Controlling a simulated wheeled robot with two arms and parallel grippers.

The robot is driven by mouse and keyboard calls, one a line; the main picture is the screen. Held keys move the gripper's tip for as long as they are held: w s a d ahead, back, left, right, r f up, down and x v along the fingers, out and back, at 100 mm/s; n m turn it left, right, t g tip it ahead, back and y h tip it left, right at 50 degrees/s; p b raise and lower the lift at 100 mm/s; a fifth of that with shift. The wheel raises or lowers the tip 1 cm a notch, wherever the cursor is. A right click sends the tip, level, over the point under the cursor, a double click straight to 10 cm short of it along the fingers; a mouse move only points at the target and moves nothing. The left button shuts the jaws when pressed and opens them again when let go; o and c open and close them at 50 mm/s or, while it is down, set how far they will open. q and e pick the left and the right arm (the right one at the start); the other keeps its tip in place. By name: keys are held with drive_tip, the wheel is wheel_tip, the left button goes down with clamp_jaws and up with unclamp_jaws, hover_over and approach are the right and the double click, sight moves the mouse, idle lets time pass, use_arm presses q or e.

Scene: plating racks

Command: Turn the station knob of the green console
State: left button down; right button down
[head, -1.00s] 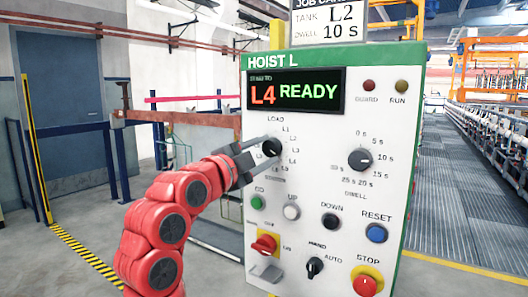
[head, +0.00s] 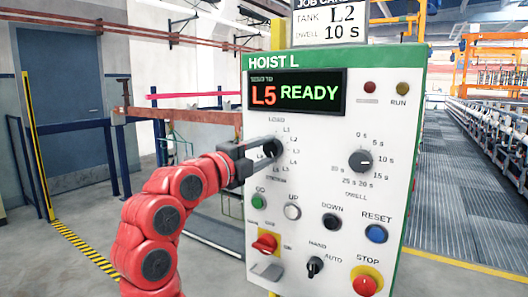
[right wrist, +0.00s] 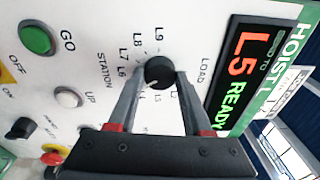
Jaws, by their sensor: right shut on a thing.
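The green console (head: 420,60) is a white panel with green edges, headed HOIST L. Its display (head: 297,92) reads L5 READY, and it also shows in the right wrist view (right wrist: 240,62). The black station knob (head: 273,148) sits at the panel's upper left, ringed by LOAD and L-number marks. My right gripper (head: 264,150) is shut on this knob. In the right wrist view its two fingers (right wrist: 158,84) press the knob (right wrist: 160,72) from both sides. The knob's white pointer line faces lower left there. My left gripper is out of view.
A job card (head: 330,22) above reads TANK L2, DWELL 10 s. The dwell knob (head: 360,160) sits to the right. The green GO button (head: 258,202), white UP button (head: 292,212) and a red switch (head: 265,244) lie below my gripper. A red STOP button (head: 367,283) is lower right.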

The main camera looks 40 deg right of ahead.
drive_tip(key=shift+c, duration=1.6)
unclamp_jaws()
drive_tip(key=p+v, duration=0.1)
drive_tip(key=v, duration=1.6)
drive_tip(key=shift+a+p, duration=0.25)
drive_tip(key=shift+p, duration=0.05)
